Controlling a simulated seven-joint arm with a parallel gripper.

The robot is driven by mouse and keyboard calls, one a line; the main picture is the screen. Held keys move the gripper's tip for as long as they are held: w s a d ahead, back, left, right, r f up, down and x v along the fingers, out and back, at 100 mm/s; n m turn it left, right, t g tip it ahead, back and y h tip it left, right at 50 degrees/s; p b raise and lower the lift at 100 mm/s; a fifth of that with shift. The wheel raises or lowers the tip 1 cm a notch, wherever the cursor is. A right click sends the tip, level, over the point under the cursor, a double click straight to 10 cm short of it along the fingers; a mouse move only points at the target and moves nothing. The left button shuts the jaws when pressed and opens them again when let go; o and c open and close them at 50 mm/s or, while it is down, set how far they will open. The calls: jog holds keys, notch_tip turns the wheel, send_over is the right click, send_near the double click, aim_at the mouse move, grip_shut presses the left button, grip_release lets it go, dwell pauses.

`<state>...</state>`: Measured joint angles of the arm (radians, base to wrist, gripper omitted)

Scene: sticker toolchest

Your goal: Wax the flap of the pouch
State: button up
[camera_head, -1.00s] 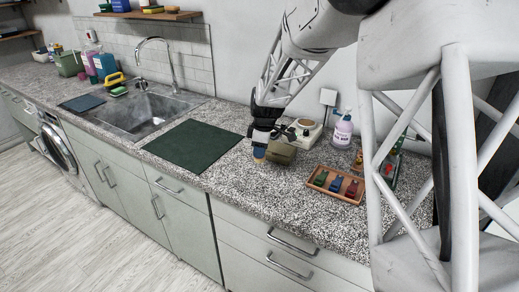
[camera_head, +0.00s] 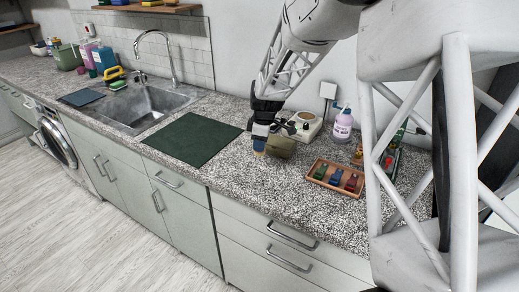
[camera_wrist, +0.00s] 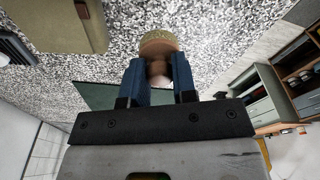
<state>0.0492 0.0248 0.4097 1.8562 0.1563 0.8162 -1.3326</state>
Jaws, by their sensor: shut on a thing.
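The pouch (camera_head: 283,148), olive-brown and boxy, stands on the counter just right of my gripper (camera_head: 261,141). The wrist view shows part of the pouch (camera_wrist: 68,24) at the upper left, apart from my fingers. My gripper's blue fingers (camera_wrist: 158,78) are shut on a round wooden applicator (camera_wrist: 158,45) with a yellowish, rough-looking end. In the head view its tan tip (camera_head: 259,152) points down, close to the counter; I cannot tell whether it touches. The pouch's flap cannot be made out clearly.
A cream device (camera_head: 305,127) stands behind the pouch. A lotion bottle (camera_head: 342,126) and a wooden tray (camera_head: 318,180) with coloured pieces are to the right. The front counter is clear.

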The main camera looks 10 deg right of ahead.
jog(key=shift+w, duration=0.1)
jog(key=w+d+r, duration=0.4)
jog(key=w+d, duration=0.5)
jog(key=d, duration=0.3)
jog(key=w+d+r, duration=0.4)
jog(key=w+d, duration=0.5)
jog(key=d, duration=0.4)
jog(key=shift+w+d+r, duration=0.2)
jog(key=shift+w+d, duration=0.05)
jog(key=shift+w, duration=0.05)
jog(key=shift+f, duration=0.2)
jog(key=shift+f, duration=2.8)
jog(key=shift+f, duration=0.65)
notch_tip(320, 180, up, 7)
dwell(1.1)
